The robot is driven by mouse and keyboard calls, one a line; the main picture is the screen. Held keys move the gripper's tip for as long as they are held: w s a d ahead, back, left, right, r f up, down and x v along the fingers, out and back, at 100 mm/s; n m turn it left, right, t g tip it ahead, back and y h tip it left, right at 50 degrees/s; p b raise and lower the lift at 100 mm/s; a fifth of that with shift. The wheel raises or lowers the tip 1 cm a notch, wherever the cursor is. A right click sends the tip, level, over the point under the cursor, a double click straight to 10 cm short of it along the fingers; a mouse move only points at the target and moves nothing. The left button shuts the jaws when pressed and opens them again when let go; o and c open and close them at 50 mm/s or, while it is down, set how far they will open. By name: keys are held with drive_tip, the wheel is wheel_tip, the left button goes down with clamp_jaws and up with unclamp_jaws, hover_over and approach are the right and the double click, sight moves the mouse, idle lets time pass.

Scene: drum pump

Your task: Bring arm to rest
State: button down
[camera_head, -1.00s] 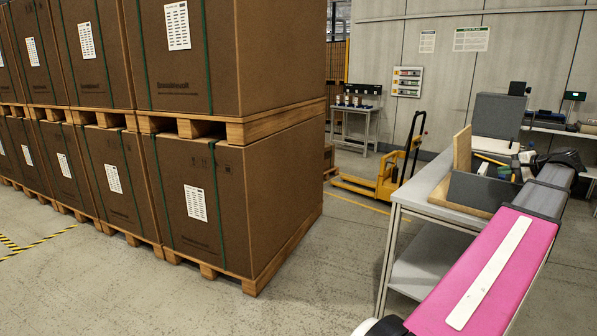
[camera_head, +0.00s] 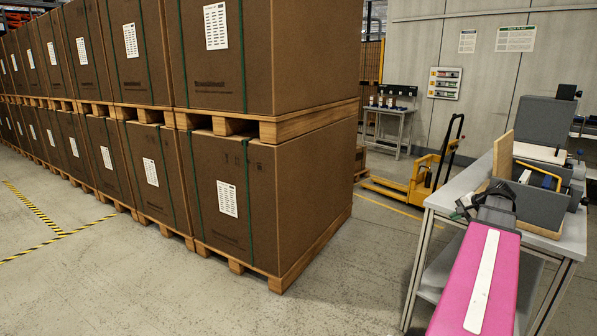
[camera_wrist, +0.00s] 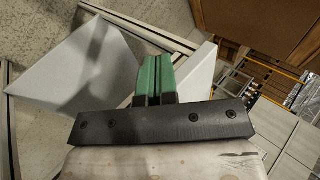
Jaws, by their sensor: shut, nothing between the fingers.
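My arm, with its pink link, reaches from the bottom right of the head view over the grey table (camera_head: 552,238). My gripper (camera_head: 462,207) is at the arm's far end by the table's left edge, small and partly hidden there. In the wrist view the two green fingers of my gripper (camera_wrist: 153,78) are pressed together with nothing between them. Below them is the dark mounting bar.
Grey bins (camera_head: 555,195) and a wooden board (camera_head: 502,155) stand on the table right of my gripper. Large strapped boxes on pallets (camera_head: 265,185) fill the left. A yellow pallet truck (camera_head: 420,180) stands behind the table. Open floor lies between boxes and table.

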drive_tip(key=a+f+n+g+h, duration=0.1)
drive_tip(key=a+f+n+g, duration=0.1)
drive_tip(key=a+f, duration=0.6)
drive_tip(key=a+f+n+g, duration=0.2)
drive_tip(key=a+f, duration=0.3)
drive_tip(key=a, duration=0.7)
drive_tip(key=s+a+f+n+g+h, duration=0.1)
drive_tip(key=s+a+f+n, duration=0.2)
drive_tip(key=a, duration=0.7)
drive_tip(key=s+a+f+n+g+h, duration=0.2)
drive_tip(key=s+a+f+n, duration=0.2)
drive_tip(key=s+a+f, duration=0.2)
drive_tip(key=a+f, duration=0.2)
drive_tip(key=a, duration=0.2)
drive_tip(key=shift+s+h, duration=0.25)
drive_tip(key=shift+h, duration=0.05)
